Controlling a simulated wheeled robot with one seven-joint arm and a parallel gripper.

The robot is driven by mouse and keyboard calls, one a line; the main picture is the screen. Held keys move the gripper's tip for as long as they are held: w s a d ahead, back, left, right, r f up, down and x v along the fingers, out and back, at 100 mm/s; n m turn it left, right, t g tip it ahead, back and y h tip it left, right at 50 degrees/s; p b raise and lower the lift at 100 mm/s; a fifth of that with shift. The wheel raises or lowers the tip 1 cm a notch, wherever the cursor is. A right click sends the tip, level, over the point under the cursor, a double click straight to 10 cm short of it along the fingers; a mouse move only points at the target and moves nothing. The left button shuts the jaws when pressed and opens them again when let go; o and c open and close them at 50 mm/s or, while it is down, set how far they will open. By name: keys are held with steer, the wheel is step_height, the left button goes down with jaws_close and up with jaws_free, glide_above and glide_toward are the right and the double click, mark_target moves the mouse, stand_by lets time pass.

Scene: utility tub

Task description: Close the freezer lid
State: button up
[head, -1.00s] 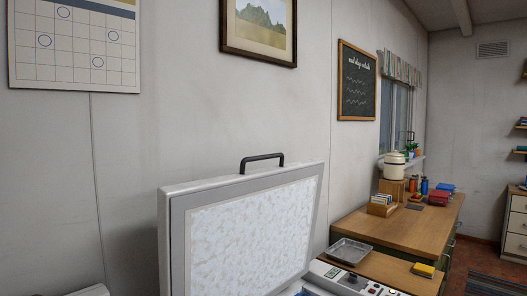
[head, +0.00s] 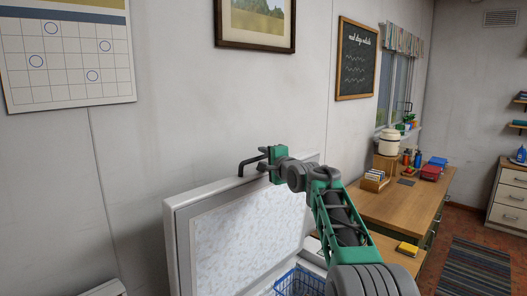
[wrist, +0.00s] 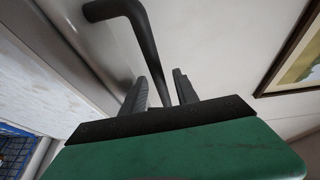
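The freezer lid (head: 182,240) stands raised in the head view, its frosted white inner face turned to the right. Its black handle (head: 243,167) is on the lid's top edge, partly hidden by my gripper (head: 264,159). In the wrist view the handle (wrist: 152,48) runs down between the two dark fingers of my gripper (wrist: 162,88). The fingers are apart, with gaps beside the bar, so the gripper is open around the handle. The bar looks nearer the right finger; I cannot tell whether they touch.
A blue wire basket (head: 300,283) shows inside the freezer below the lid. A wooden desk (head: 395,205) with boxes and bottles stands to the right. The wall (head: 150,150) is close behind the lid. A striped rug (head: 478,270) lies at far right.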

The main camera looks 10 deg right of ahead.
steer(key=shift+w+a, duration=0.1)
steer(key=shift+w, duration=0.15)
steer(key=shift+c, duration=0.3)
jaws_close()
stand_by(1.0)
